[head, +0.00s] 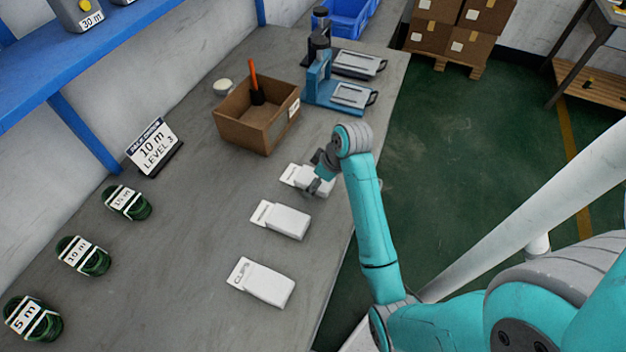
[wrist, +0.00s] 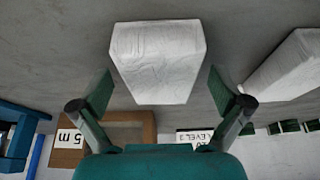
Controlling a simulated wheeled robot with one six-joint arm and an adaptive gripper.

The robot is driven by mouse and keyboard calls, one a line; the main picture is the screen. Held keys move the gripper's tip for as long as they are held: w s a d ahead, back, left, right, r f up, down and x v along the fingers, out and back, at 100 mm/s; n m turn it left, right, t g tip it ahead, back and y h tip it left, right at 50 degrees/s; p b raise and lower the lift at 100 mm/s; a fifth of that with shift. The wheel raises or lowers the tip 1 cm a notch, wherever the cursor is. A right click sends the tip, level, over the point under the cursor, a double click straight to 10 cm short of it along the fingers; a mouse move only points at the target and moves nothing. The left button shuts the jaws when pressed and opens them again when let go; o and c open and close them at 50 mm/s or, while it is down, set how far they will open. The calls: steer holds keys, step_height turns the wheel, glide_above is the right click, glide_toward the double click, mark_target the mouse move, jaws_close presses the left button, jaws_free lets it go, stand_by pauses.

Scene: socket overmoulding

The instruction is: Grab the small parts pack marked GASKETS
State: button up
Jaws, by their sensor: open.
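Three white packs lie in a row on the grey bench. The near pack (head: 262,283) reads CLIPS. The middle pack (head: 281,220) has a label too small to read. The far pack (head: 308,180) is partly hidden by my gripper (head: 322,174), and its label cannot be read. In the wrist view the far pack (wrist: 157,60) lies between the two spread fingers of my gripper (wrist: 163,92), with room on both sides. My gripper is open and empty. Another white pack (wrist: 285,70) shows at the right of the wrist view. No GASKETS marking is legible.
A cardboard box (head: 240,130) with a dark, orange-tipped tool stands behind the far pack. A LEVEL 3 sign (head: 154,147) and green coils (head: 127,202) line the left. The bench between coils and packs is clear.

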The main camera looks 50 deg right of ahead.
steer(key=c, duration=1.2)
steer(key=shift+r, duration=0.1)
